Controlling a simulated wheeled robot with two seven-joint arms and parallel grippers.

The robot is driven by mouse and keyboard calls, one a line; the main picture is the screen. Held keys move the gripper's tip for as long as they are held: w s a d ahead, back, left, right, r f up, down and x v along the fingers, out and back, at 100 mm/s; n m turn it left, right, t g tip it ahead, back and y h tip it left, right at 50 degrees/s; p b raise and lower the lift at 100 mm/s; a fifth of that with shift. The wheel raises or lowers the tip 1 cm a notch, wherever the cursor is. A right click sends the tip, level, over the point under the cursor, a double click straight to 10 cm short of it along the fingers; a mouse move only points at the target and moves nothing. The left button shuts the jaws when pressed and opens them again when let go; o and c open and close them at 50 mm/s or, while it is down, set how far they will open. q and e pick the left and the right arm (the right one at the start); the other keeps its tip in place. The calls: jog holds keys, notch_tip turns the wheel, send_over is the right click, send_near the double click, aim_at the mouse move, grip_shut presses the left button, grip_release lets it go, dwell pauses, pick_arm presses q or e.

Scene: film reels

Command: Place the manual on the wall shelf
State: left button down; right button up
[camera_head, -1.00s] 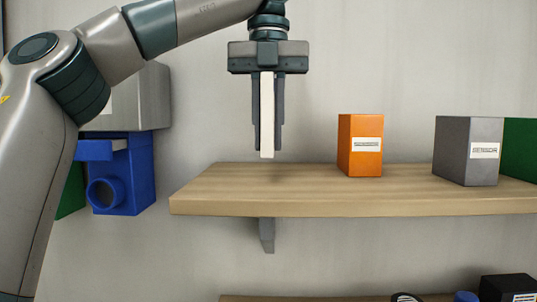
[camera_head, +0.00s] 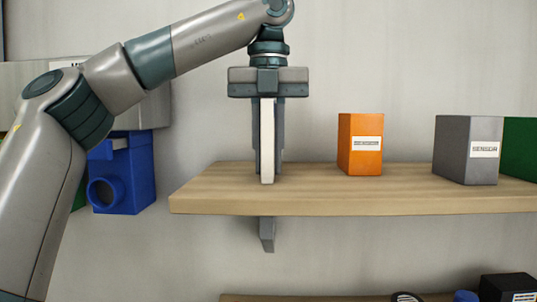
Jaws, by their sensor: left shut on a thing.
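The manual (camera_head: 267,140) is a thin, pale upright slab seen edge-on. My left gripper (camera_head: 268,165) points straight down and is shut on it, with its dark fingers along both sides. The wall shelf (camera_head: 310,202) is a light wooden board on a grey bracket. The manual's lower end shows against the left part of the shelf top, near or touching the board; I cannot tell for certain which. My right gripper is not in the view.
An orange box (camera_head: 360,145) stands on the shelf right of the manual. A grey box (camera_head: 468,150) and a green box (camera_head: 520,148) stand farther right. A blue device (camera_head: 122,178) is left of the shelf. The shelf between manual and orange box is clear.

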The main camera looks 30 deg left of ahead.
aim_at(268, 109)
pick_arm(q)
jog(key=c, duration=1.7)
grip_release()
jog(key=shift+a, duration=0.1)
jog(key=shift+r, duration=3.9)
